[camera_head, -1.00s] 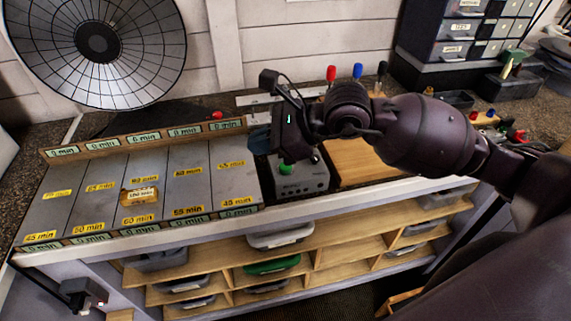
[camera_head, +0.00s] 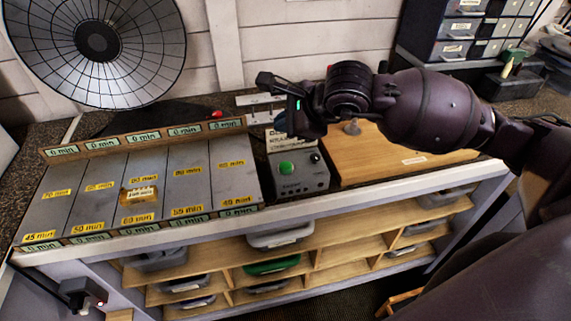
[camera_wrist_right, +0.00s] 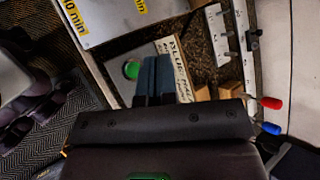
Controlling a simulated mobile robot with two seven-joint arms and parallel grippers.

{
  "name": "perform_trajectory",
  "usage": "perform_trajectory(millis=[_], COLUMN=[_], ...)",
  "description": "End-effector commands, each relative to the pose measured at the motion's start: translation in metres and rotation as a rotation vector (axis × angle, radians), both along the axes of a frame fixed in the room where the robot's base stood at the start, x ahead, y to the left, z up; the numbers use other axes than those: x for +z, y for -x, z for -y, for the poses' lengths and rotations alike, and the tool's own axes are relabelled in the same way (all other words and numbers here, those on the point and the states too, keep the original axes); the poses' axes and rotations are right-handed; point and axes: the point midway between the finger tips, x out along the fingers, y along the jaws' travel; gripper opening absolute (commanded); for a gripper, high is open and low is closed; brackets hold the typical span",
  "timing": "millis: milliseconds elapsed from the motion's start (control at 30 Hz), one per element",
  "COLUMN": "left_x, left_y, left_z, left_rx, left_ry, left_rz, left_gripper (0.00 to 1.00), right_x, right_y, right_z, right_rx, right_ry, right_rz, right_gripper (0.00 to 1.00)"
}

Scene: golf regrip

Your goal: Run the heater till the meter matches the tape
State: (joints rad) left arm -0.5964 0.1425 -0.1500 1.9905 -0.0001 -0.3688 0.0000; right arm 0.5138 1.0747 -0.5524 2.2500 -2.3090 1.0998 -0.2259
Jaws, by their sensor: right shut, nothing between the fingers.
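A grey control box (camera_head: 300,182) with a green button (camera_head: 286,168) and a small black knob sits on the bench. The green button also shows in the wrist view (camera_wrist_right: 132,70). A large round wire-fronted dish (camera_head: 98,42), perhaps the heater, stands at the back left. Grey panels (camera_head: 190,180) carry yellow tapes reading minutes, such as 45 min (camera_head: 238,201). Small green displays (camera_head: 185,130) along the rear rail appear to read 0 min. My right gripper (camera_head: 281,122) is shut and empty, above and behind the button, apart from it. My left gripper is out of view.
A white lettered card (camera_wrist_right: 172,58) stands behind the box. A wooden board (camera_head: 395,155) lies right of it. A small labelled block (camera_head: 140,193) lies on the middle panel. Drawer units (camera_head: 465,30) stand at the back right. Shelves with bins are below.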

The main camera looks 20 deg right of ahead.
Motion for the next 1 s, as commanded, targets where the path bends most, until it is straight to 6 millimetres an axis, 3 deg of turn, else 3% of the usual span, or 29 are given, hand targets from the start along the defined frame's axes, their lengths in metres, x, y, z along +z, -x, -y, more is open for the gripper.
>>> perform_trajectory(millis=[533,733,1000], left_x=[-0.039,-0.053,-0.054], left_y=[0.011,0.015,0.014], left_z=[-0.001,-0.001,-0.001], left_rx=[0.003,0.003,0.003], left_ry=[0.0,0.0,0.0], left_rz=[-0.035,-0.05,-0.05], left_gripper=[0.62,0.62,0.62], right_x=[-0.067,-0.078,-0.079], right_y=[0.0,0.0,0.0], right_z=[0.0,0.0,0.0], right_rx=[0.0,0.0,0.0], right_ry=[-0.001,-0.001,-0.001], right_rz=[-0.004,-0.002,0.0], right_gripper=[0.0,0.0,0.0])
